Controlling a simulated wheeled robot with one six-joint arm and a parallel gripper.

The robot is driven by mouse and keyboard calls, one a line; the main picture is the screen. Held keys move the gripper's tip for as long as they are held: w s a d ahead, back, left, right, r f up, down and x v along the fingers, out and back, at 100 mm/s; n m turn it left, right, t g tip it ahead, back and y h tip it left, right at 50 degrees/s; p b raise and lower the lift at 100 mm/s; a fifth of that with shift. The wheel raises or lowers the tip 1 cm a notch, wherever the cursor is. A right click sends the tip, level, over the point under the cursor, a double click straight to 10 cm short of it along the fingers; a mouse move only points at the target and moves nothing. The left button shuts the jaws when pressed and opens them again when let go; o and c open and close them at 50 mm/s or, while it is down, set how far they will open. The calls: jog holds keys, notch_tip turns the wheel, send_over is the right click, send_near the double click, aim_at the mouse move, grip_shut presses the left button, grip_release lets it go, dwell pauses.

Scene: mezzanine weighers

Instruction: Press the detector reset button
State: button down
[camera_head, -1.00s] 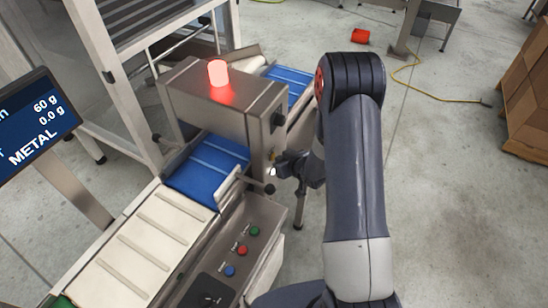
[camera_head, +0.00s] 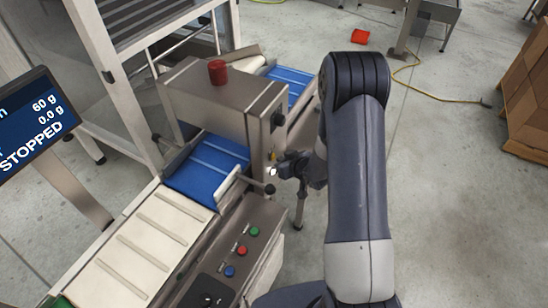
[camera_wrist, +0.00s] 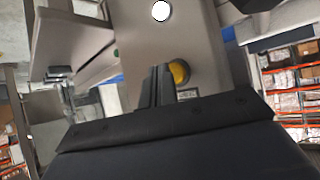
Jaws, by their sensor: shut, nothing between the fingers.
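The metal detector (camera_head: 214,106) is a steel arch over a blue belt, with a dark red, unlit beacon (camera_head: 218,72) on top. Its side panel carries a round yellow button (camera_wrist: 181,72) with a small label below it in the wrist view. The button shows as a small yellow spot (camera_head: 274,156) in the head view. A white round lamp (camera_wrist: 161,11) is on the same panel. My gripper (camera_wrist: 158,84) is shut and empty, its fingertips beside the yellow button in the picture. I cannot tell whether they touch the panel.
The monitor (camera_head: 32,120) at left reads STOPPED. A control box with blue, red and green buttons (camera_head: 243,251) stands below the belt. Open floor (camera_head: 440,200) lies at right.

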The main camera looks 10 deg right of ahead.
jog(key=shift+s+d, duration=0.15)
jog(key=shift+d, duration=0.05)
jog(key=s+d, duration=0.1)
jog(key=d, duration=0.1)
jog(key=s+d, duration=0.2)
dwell(0.6)
dwell(0.5)
jog(key=shift+s+d+p, duration=0.45)
jog(key=shift+s+d, duration=0.1)
jog(key=shift+d, duration=0.25)
jog(key=shift+s+d+p, duration=0.45)
jog(key=shift+s+d, duration=0.1)
jog(key=shift+d, duration=0.25)
